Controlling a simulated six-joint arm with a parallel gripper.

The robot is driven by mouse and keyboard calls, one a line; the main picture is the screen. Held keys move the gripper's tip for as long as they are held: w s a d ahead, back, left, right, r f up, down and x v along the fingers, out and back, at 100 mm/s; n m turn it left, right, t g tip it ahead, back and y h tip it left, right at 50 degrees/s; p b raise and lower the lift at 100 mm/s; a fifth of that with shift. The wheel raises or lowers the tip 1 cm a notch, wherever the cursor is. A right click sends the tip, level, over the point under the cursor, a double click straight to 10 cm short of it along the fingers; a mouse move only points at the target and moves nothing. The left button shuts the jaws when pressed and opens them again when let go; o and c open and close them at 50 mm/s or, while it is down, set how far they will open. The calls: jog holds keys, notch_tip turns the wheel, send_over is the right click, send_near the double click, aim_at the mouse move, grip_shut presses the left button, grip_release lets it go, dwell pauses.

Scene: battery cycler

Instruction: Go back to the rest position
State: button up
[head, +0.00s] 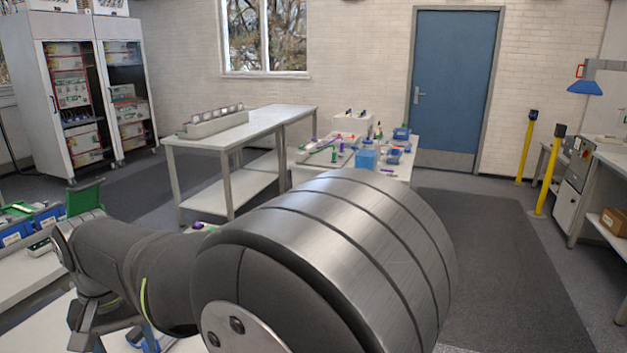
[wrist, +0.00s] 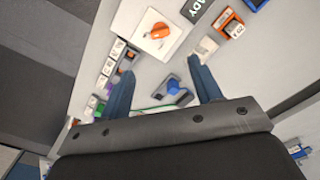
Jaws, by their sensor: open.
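My gripper (wrist: 164,92) shows in the wrist view with its two blue-grey fingers spread wide apart. Nothing is held between them. Below the fingers lies a light table top (wrist: 140,65) with small items on it. A blue object on a dark base (wrist: 175,88) shows between the fingers, apart from them as far as I can tell. An orange object (wrist: 159,31) sits on a white square plate (wrist: 148,45) beyond the fingertips. In the head view my arm fills the lower middle and the gripper's fingers cannot be made out.
A long white bench (head: 240,135) with a grey rack (head: 215,122) stands at the middle. A cluttered table (head: 310,160) is behind my arm. A table with blue bins (head: 45,215) is at left. A cabinet (head: 75,95) stands back left. Floor at right (head: 500,270) is clear.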

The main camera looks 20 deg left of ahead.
notch_tip(320, 180, down, 15)
jog(key=shift+f, duration=0.2)
jog(key=shift+r+n, duration=0.2)
jog(key=shift+n, duration=0.6)
jog(key=n, duration=0.6)
jog(key=shift+w, duration=0.1)
jog(key=n, duration=0.4)
jog(key=shift+w+n, duration=0.1)
jog(key=shift+n, duration=2)
